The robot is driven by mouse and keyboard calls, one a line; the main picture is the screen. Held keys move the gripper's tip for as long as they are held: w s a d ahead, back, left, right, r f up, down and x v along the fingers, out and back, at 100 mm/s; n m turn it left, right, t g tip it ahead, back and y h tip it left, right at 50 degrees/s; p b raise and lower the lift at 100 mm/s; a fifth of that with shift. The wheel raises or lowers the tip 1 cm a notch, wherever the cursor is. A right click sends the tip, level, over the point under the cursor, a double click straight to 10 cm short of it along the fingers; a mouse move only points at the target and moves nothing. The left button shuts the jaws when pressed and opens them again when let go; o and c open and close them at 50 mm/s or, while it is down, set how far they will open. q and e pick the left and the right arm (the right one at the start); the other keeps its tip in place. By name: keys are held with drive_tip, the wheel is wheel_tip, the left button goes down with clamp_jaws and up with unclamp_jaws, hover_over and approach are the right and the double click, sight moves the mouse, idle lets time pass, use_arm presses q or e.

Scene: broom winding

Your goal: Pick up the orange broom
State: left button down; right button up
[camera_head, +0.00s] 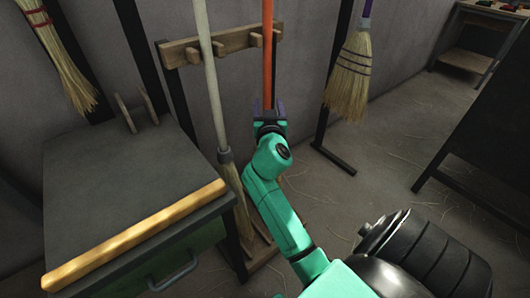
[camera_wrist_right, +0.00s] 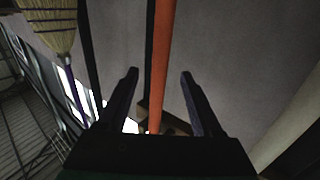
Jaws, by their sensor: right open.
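The orange broom shows as an upright orange handle (camera_head: 267,50) at the wooden rack, in the upper middle of the head view. Its lower part is hidden behind my right arm. My right gripper (camera_head: 268,108) is open just in front of the handle, low on its visible part. In the right wrist view the orange handle (camera_wrist_right: 161,65) runs between the two spread fingers of my right gripper (camera_wrist_right: 158,75), with gaps on both sides. I cannot tell whether the handle is fully within the jaws' depth. My left gripper is not in view.
A wooden rack (camera_head: 180,52) also holds a pale-handled broom (camera_head: 212,95) left of the orange handle. A straw broom with a purple handle (camera_head: 350,75) hangs to the right. A grey-topped bench (camera_head: 120,190) stands at left. Straw-strewn floor is open at right.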

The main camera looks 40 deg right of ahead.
sight(267, 97)
drive_tip(key=x, duration=0.6)
clamp_jaws()
idle(1.1)
drive_tip(key=shift+r, duration=0.1)
